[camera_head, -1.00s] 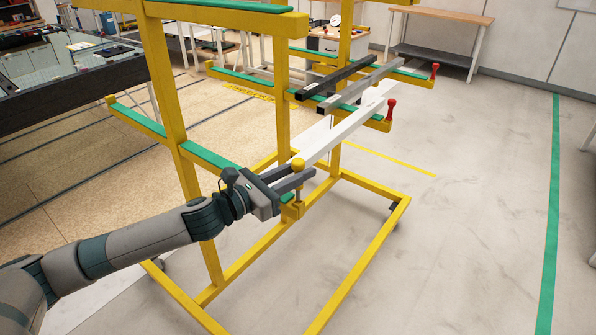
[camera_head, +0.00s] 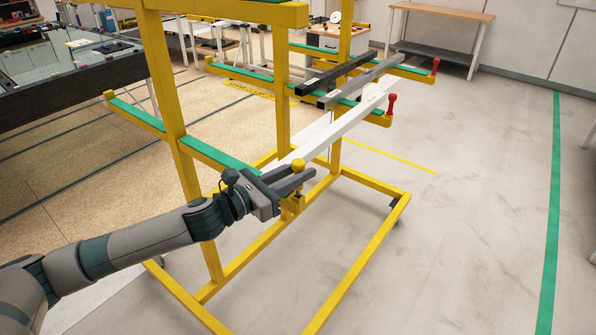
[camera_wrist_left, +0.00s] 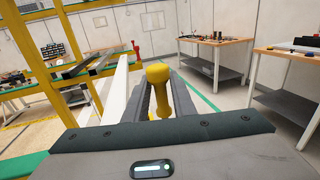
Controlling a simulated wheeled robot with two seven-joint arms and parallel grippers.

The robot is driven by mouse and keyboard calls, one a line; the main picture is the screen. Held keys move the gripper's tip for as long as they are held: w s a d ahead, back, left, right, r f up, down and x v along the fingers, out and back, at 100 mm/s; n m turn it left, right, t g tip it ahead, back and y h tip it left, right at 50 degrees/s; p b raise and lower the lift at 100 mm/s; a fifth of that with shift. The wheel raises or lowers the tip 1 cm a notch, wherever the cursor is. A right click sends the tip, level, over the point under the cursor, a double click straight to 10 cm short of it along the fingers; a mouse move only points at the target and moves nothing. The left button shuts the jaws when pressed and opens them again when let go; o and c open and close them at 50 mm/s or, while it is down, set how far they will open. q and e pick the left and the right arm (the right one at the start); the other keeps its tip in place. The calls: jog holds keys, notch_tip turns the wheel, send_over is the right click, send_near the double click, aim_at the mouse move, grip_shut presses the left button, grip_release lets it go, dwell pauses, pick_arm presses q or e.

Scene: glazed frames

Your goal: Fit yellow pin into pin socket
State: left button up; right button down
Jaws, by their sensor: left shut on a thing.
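The yellow pin (camera_head: 298,165) has a rounded knob that stands up between the fingers of my left gripper (camera_head: 291,181). The gripper is shut on it, and the pin looks about upright. In the left wrist view the yellow pin (camera_wrist_left: 158,76) shows between the two dark fingers. The yellow socket end (camera_head: 291,209) of the rack's near arm is directly below the fingers. The fingers hide much of the pin's shaft, so I cannot tell how deep its lower end sits. My right gripper is not in view.
The yellow rack (camera_head: 174,105) has green-padded arms bearing a white bar (camera_head: 335,126), a grey bar (camera_head: 362,82) and a black bar (camera_head: 334,76). Red pins (camera_head: 391,104) stand at two other arm ends. The floor to the right is clear.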

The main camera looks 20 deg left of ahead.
pick_arm(q)
jog(key=shift+f+b, duration=0.65)
jog(key=shift+f, duration=0.35)
jog(key=o, duration=1.1)
jog(key=shift+o, duration=0.2)
jog(key=shift+s+f, duration=0.1)
